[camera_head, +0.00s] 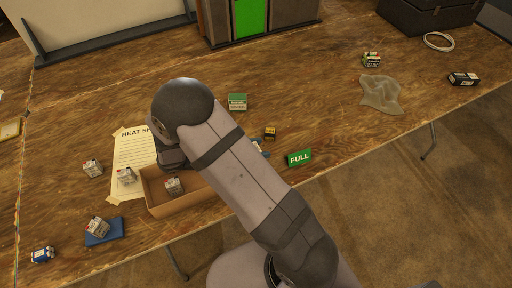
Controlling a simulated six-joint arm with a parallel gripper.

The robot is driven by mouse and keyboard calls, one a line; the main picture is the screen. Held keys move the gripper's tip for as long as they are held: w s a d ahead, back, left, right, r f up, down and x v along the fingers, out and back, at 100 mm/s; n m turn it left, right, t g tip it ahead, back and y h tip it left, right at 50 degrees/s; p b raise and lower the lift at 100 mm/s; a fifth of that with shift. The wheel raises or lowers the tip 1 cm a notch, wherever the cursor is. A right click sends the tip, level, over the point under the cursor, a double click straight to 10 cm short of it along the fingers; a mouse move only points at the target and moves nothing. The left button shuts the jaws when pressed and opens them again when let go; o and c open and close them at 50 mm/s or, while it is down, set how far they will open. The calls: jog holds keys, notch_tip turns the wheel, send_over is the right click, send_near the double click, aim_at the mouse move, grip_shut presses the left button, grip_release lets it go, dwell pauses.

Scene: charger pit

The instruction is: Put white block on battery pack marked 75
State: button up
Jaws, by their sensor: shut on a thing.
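My gripper is hidden behind my own arm, which crosses the middle of the view, so its fingers and anything between them do not show. I cannot make out a plain white block. Small grey-white packs with coloured tops stand at the left: one pack (92,168) on the wood, one pack (126,176) on a paper sheet, one pack (173,186) in an open cardboard box, and one pack (98,227) on a blue pad. Their markings are too small to read, so I cannot tell which is marked 75.
The cardboard box (159,211) stands left of my arm, the blue pad (116,236) near the front edge. A green FULL sign (299,158), yellow-black block (270,133) and green block (237,101) stand to its right. A grey cloth (381,97) lies further right.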

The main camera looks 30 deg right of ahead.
jog(key=o, duration=1)
jog(key=shift+r, duration=0.15)
jog(key=b+v, duration=0.2)
jog(key=v, duration=1)
jog(key=s+d+f+m+y, duration=0.1)
jog(key=s+m+y, duration=0.3)
jog(key=m, duration=0.2)
jog(key=s+d+f+m+y, duration=0.1)
jog(key=s+m+y, duration=0.3)
jog(key=m+y, duration=0.1)
jog(key=s+d+f+m+y, duration=0.1)
jog(key=s+f+m+y, duration=0.1)
jog(key=s+m+y, duration=0.2)
jog(key=shift+s+m, duration=0.25)
jog(key=shift+m, duration=0.5)
jog(key=shift+s+m, duration=0.25)
jog(key=shift+m, duration=0.5)
